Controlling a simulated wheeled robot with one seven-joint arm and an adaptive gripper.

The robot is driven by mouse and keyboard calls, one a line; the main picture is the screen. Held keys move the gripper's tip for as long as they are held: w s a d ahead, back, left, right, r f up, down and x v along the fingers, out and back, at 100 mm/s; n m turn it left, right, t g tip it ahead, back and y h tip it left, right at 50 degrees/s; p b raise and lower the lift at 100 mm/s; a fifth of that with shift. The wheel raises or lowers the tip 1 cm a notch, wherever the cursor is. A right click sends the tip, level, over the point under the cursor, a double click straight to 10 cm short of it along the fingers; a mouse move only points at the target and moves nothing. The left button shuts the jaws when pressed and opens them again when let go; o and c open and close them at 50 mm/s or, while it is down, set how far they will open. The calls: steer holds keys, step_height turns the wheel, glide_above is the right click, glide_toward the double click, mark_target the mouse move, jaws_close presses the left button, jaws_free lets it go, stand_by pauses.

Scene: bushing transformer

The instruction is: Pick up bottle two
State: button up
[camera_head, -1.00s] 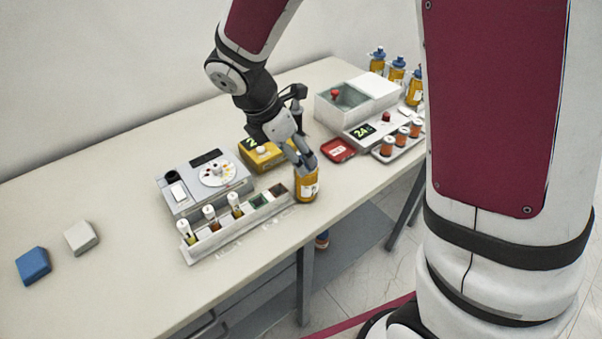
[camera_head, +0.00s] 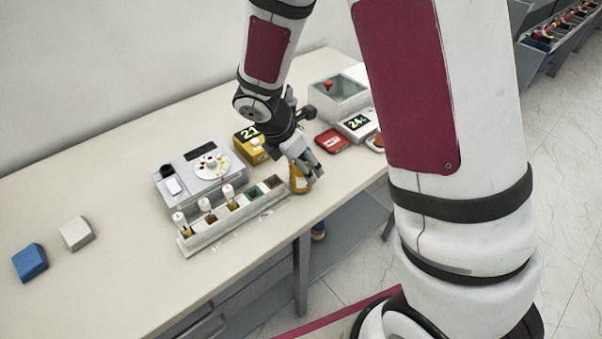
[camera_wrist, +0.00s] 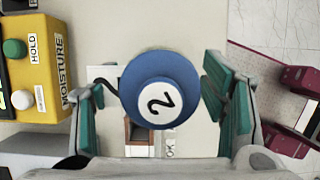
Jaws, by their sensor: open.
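Bottle two has a blue cap marked "2" (camera_wrist: 160,92), which sits between my open fingers in the wrist view, with a gap on both sides. Its amber body (camera_head: 299,181) shows in the head view on the table near the front edge, partly hidden by my gripper. My gripper (camera_head: 309,168) is directly over and around the bottle's top, pointing down. Its green-padded fingers (camera_wrist: 160,110) are apart, to the left and right of the cap. The cap hides the bottle's body in the wrist view.
A sample rack (camera_head: 235,216) with capped vials stands just left of the bottle. A grey colour-wheel device (camera_head: 200,178) stands behind the rack. The table's left part is mostly clear.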

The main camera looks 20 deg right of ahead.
steer(key=c, duration=1.5)
steer(key=shift+r, duration=0.1)
